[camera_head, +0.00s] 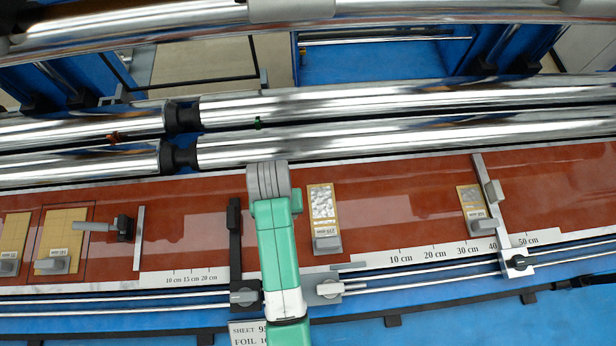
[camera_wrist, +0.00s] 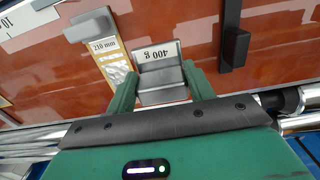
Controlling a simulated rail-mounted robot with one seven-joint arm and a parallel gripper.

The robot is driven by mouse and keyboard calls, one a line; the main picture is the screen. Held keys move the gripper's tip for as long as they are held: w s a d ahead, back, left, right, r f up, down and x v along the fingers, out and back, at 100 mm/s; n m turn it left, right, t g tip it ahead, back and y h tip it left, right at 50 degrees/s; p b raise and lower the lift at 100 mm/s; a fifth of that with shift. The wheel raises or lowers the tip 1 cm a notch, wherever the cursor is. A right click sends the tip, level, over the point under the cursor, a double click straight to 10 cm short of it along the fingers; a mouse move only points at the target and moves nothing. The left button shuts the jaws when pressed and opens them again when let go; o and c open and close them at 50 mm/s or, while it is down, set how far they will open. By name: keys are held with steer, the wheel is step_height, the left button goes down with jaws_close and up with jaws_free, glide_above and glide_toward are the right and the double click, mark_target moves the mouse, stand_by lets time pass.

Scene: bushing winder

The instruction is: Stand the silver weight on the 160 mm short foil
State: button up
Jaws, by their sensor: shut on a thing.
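My gripper (camera_wrist: 160,88) is shut on the silver weight (camera_wrist: 158,75), a grey metal block with an upside-down "400 g" label, between its two green fingers. It is over the red-brown table, beside a foil strip labelled 210 mm (camera_wrist: 112,65). In the head view my arm hides the fingers and the held weight. The 210 mm foil (camera_head: 323,202) lies right of my arm with a grey weight (camera_head: 327,244) on its near end. A shorter foil (camera_head: 468,198) lies further right with a grey weight (camera_head: 484,226) at its near end; its label is too small to read.
A dark bar (camera_head: 235,240) stands left of my arm, and a light bar (camera_head: 483,185) beside the shorter foil. Tan strips (camera_head: 68,222) with weights and a grey-handled black block (camera_head: 123,228) lie at left. Chrome rollers (camera_head: 400,103) run behind. The table is clear between the right foils.

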step_height(320, 180, down, 10)
steer(key=shift+r, duration=0.1)
stand_by(0.4)
steer(key=shift+f, duration=0.25)
steer(key=o, duration=1.2)
steer(key=shift+o, duration=0.2)
step_height(320, 180, up, 12)
steer(key=shift+r, duration=0.2)
